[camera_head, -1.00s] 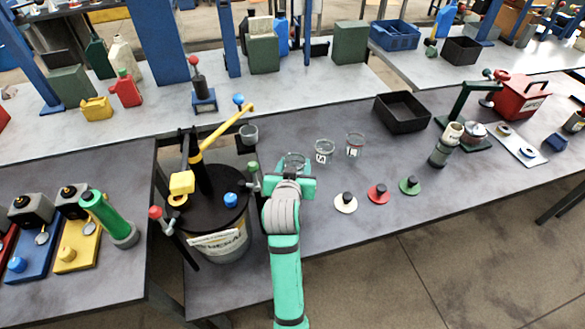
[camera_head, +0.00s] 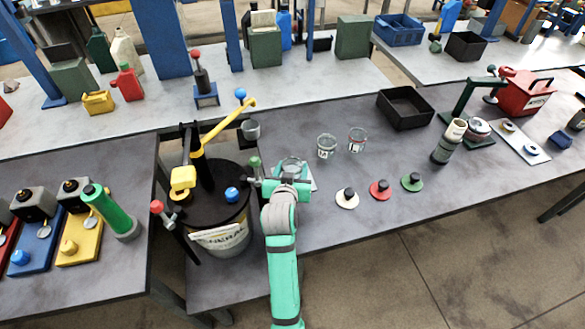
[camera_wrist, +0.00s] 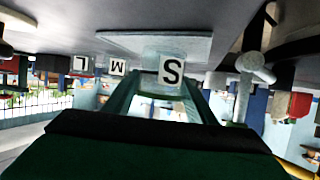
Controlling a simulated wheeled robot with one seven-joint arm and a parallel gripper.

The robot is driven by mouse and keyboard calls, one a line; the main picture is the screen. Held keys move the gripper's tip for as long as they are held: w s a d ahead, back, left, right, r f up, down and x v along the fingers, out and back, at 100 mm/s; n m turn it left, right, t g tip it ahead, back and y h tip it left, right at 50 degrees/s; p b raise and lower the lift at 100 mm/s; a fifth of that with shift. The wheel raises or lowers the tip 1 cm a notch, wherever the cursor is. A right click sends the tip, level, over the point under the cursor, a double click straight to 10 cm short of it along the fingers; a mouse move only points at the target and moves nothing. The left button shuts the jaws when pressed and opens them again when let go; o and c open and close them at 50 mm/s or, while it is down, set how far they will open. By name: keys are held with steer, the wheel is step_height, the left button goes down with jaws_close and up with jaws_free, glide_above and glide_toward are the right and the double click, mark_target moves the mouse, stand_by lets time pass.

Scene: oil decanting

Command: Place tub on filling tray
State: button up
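A clear tub marked S (camera_wrist: 168,72) sits between the two teal fingers of my gripper (camera_wrist: 160,105), with a finger against each side. In the head view this tub (camera_head: 292,166) is at the end of my arm, beside the drum's right side, partly covered by my gripper (camera_head: 288,182). A light grey flat plate (camera_head: 312,181), likely the filling tray, shows at the tub's right edge. The wrist view is upside down and shows this plate (camera_wrist: 150,42) close to the tub's base. I cannot tell whether tub and plate touch.
A drum (camera_head: 220,240) with a yellow-handled pump stands just left of my gripper. Two more clear tubs, M (camera_head: 326,147) and L (camera_head: 357,140), stand to the right. White (camera_head: 347,199), red (camera_head: 380,190) and green (camera_head: 412,182) knobbed lids lie on the bench front.

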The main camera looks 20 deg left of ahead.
steer(key=shift+o, duration=1.3)
steer(key=shift+d, duration=0.1)
steer(key=shift+w+r, duration=0.1)
steer(key=shift+r, duration=0.1)
steer(key=v, duration=1.2)
